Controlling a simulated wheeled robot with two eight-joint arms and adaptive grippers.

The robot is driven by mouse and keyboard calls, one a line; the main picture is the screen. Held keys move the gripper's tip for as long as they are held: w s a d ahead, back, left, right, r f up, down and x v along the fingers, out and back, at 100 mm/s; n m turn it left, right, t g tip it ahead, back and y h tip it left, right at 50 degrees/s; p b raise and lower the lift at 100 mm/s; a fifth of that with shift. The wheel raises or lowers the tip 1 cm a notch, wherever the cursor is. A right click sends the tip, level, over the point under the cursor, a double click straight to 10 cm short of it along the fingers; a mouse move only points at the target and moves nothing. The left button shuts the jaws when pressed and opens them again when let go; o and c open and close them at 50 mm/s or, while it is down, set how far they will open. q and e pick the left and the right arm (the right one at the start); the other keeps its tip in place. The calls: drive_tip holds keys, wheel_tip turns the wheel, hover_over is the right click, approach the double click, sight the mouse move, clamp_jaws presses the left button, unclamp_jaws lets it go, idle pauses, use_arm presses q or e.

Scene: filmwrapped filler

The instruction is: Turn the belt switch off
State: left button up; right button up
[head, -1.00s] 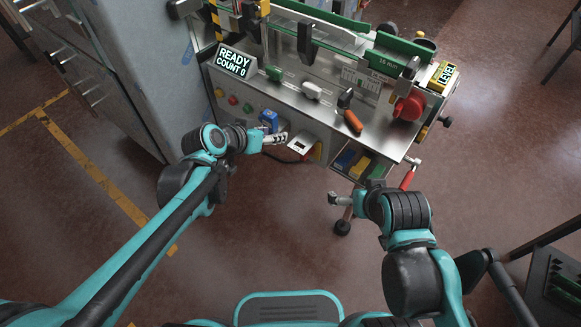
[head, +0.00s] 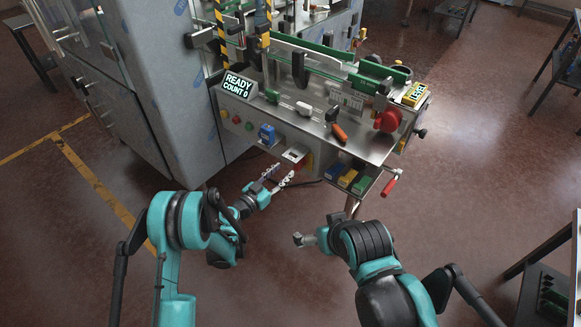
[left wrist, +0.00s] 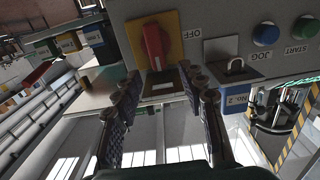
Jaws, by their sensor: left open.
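A red rotary knob on a yellow plate (left wrist: 173,24) shows in the left wrist view, with an upside-down OFF label beside it; I take it to be the belt switch. Its grip (left wrist: 153,46) runs roughly up and down the picture. My left gripper (head: 280,174) is open and empty, just below the machine's front panel. In the left wrist view its fingers (left wrist: 160,76) are spread either side of the line to the knob, apart from it. My right gripper (head: 299,239) hangs over the floor, away from the machine; its jaws are too small to read.
A white-fronted box (head: 294,156) juts from the panel near the left gripper. A blue block (head: 267,134) and green and red buttons (head: 236,119) are to its left. A parts tray (head: 345,179) and red crank handle (head: 391,184) are to its right. The floor in front is clear.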

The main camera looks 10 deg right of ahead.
use_arm(q)
drive_tip(key=b+x, duration=0.2)
drive_tip(key=x, duration=0.5)
drive_tip(key=shift+d+f, duration=0.35)
clamp_jaws()
